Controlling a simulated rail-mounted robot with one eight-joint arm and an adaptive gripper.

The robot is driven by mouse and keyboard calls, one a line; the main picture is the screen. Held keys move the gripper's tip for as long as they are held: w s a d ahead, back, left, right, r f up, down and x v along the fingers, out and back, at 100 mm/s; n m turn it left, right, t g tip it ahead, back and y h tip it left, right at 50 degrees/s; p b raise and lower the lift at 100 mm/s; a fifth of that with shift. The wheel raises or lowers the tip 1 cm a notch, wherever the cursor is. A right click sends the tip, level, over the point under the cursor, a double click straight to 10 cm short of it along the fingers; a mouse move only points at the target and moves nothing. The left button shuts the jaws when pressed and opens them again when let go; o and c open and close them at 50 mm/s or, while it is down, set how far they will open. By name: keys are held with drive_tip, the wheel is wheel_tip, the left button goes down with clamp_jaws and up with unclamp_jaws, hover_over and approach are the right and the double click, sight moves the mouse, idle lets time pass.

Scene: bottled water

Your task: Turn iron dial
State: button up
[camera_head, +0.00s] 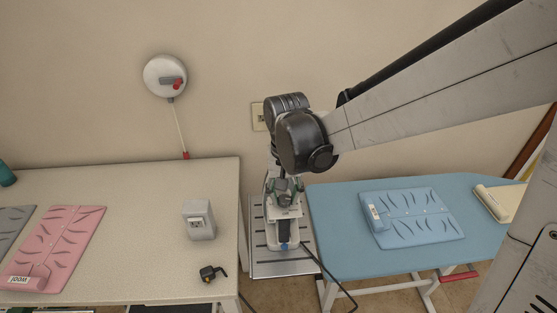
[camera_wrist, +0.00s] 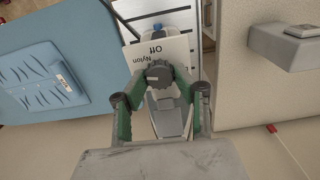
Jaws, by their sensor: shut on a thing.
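The iron (camera_head: 283,232) stands on a slatted grey metal rest between the white table and the blue ironing board in the head view. Its dark, ridged dial (camera_wrist: 158,70) is in the middle of the wrist view. My gripper (camera_head: 285,186) is above the iron, pointing down. In the wrist view my green-sided fingers (camera_wrist: 159,78) are closed around the dial from both sides. The dial's pointer mark is too small to read.
The blue ironing board (camera_head: 345,245) is at right with a folded blue item (camera_head: 412,225). The white table (camera_head: 140,230) at left holds a pale box (camera_head: 199,219), a small black-and-yellow object (camera_head: 211,273) and a pink folded item (camera_head: 60,245). A dark cord runs beside the iron.

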sight(284, 198)
drive_tip(key=shift+f+n+b, duration=0.1)
drive_tip(key=shift+n+b, duration=0.55)
drive_tip(key=shift+n, duration=0.55)
drive_tip(key=shift+n+b, duration=0.3)
drive_tip(key=shift+n, duration=0.8)
drive_tip(key=o, duration=1.1)
drive_tip(key=shift+o, duration=0.2)
drive_tip(key=shift+r, duration=0.2)
wheel_tip(284, 198, up, 12)
drive_tip(key=shift+f, duration=0.1)
drive_tip(key=s+d+f+m+t, duration=0.1)
drive_tip(key=s+d+m+t, duration=0.1)
drive_tip(key=s+d, duration=0.5)
drive_tip(key=s+d+f+m+t+b, duration=0.1)
drive_tip(key=s+d+f+m+t, duration=0.1)
drive_tip(key=s+d+t, duration=0.3)
drive_tip(key=shift+s+d+f, duration=0.25)
drive_tip(key=shift+s+d, duration=0.65)
drive_tip(key=shift+d, duration=0.25)
